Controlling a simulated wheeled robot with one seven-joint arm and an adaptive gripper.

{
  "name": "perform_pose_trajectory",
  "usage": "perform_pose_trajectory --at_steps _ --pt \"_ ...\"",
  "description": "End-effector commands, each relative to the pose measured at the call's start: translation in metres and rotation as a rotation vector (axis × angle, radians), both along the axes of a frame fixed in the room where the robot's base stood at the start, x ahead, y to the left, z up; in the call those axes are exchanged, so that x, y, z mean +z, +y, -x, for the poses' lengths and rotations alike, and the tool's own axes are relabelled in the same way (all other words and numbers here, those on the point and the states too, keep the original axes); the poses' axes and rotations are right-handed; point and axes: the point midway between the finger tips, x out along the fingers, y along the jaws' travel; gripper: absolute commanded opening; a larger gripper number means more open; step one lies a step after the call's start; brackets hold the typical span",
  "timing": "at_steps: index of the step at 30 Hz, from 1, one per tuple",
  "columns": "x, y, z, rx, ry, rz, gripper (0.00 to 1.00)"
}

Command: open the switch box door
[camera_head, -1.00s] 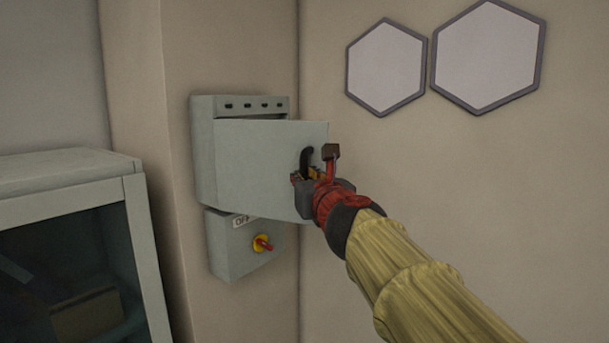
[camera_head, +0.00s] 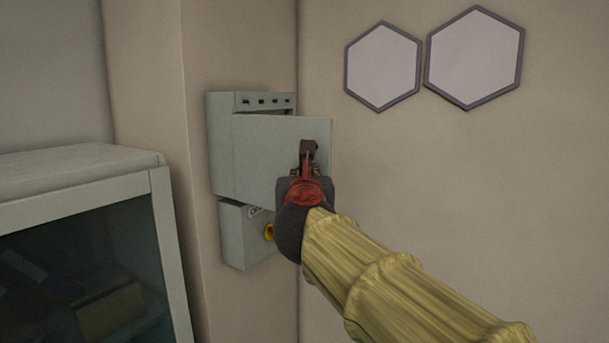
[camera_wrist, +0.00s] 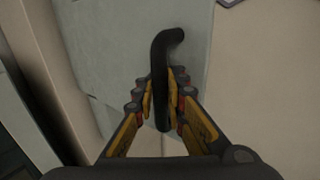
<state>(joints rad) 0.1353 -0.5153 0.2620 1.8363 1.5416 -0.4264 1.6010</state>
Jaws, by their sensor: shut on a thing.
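The grey switch box (camera_head: 221,145) is mounted on the wall, with a row of small dark slots along its top. Its door (camera_head: 268,150) stands partly open, swung out from the box, with a dark gap under the top edge. The door's grey face (camera_wrist: 130,45) lies behind the handle. The inside of the box is hidden.
A glass-fronted cabinet (camera_head: 85,180) stands at the left. Two hexagonal panels (camera_head: 475,57) are on the right wall. The space right of the door looks clear.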

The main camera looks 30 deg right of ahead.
Motion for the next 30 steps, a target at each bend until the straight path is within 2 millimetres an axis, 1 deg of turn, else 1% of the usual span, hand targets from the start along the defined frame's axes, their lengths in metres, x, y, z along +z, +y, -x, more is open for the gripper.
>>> perform_pose_trajectory --at_steps 7,8,18,26,30 --pt "-0.0019 -0.0015 0.0007 -0.004 0.003 -0.002 0.0" --pt "-0.002 -0.0015 0.0007 -0.004 0.003 -0.002 0.11" --pt "-0.001 -0.0007 0.0002 -0.002 0.002 -0.001 0.3" --pt "-0.0005 -0.0002 0.0004 -0.001 0.001 -0.001 0.3" --pt "0.0001 0.0043 0.0066 0.0 -0.001 -0.001 0.3"
